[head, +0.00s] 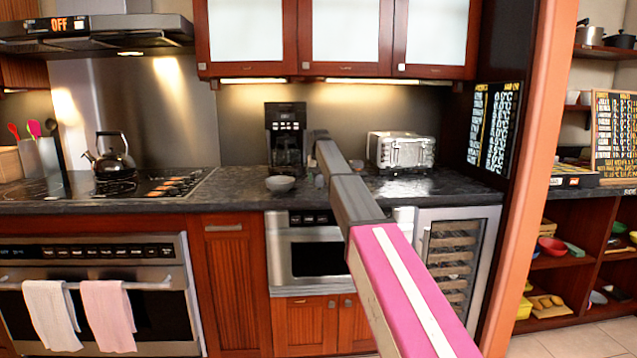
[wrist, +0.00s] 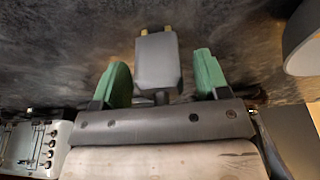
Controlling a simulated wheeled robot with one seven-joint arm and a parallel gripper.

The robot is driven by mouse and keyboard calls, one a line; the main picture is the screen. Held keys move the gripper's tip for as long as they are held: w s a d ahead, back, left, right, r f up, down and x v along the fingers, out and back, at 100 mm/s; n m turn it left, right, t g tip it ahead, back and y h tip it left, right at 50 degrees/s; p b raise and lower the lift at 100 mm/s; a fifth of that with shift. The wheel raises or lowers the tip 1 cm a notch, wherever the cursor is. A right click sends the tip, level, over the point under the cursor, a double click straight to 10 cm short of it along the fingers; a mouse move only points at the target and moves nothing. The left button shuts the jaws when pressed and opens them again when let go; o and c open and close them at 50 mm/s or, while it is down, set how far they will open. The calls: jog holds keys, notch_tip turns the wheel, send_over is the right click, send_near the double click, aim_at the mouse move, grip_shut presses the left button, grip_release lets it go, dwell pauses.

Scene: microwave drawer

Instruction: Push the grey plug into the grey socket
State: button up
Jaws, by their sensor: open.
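The grey plug (wrist: 158,62) is a block with two brass prongs at its far end in the wrist view, prongs pointing away from my gripper. My gripper (wrist: 161,58) is open, with one green finger on each side of the plug and a visible gap on both sides. A short dark stub shows at the plug's near end. In the head view my arm reaches over the counter and hides the gripper and plug. I cannot make out the grey socket with certainty in either view.
The dark stone counter (head: 235,190) carries a bowl (head: 280,184) left of my arm, a coffee maker (head: 286,132) behind and a toaster (head: 401,151) to the right. The toaster (wrist: 38,147) and the bowl (wrist: 303,40) also edge the wrist view. A kettle (head: 110,158) stands on the stove.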

jog(key=shift+c, duration=0.3)
jog(key=c, duration=0.9)
jog(key=shift+r, duration=0.1)
jog(key=shift+w+v, duration=0.25)
jog(key=shift+v, duration=0.7)
jog(key=shift+w+v, duration=0.2)
jog(key=shift+v, duration=0.75)
jog(key=shift+w+v, duration=0.25)
jog(key=shift+v, duration=0.65)
jog(key=shift+r, duration=0.15)
